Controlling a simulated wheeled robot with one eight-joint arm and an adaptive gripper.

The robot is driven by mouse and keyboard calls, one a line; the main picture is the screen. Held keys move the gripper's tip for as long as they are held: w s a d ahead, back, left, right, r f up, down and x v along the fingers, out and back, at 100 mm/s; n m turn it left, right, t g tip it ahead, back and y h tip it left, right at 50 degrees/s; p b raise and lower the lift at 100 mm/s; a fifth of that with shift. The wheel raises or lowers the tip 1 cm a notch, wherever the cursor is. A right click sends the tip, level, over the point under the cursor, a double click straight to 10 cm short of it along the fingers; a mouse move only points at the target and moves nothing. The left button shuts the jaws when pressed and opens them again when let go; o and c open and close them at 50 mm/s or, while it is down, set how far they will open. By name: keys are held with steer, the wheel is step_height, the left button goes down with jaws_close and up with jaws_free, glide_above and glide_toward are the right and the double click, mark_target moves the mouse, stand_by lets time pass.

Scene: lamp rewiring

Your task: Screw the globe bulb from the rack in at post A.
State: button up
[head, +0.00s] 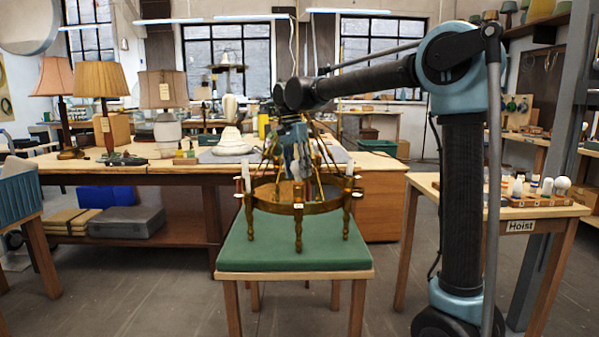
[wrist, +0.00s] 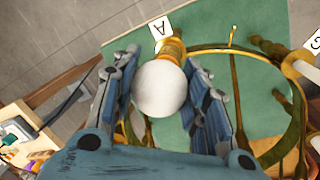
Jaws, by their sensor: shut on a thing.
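My gripper (wrist: 160,72) is shut on a white globe bulb (wrist: 159,90), with a finger on each side of it. In the wrist view the bulb overlaps the near end of a brass post (wrist: 173,50) beside a card marked A (wrist: 159,28). I cannot tell whether the bulb's base is seated in it; the base is hidden. In the head view my gripper (head: 297,150) is over the brass ring chandelier (head: 270,206), which stands on a green-topped stool (head: 240,254). The bulb is not clear there. The rack (head: 540,201) with several bulbs is on the right table.
Candle-like white sleeves (head: 246,176) stand up around the ring, and chandelier arms rise close to my gripper. A bench with shaded lamps (head: 103,80) is behind the stool. The Hoist sign (head: 520,226) is on the right table. Open floor lies in front at left.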

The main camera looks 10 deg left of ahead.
steer(key=o, duration=1.2)
steer(key=shift+c, duration=0.2)
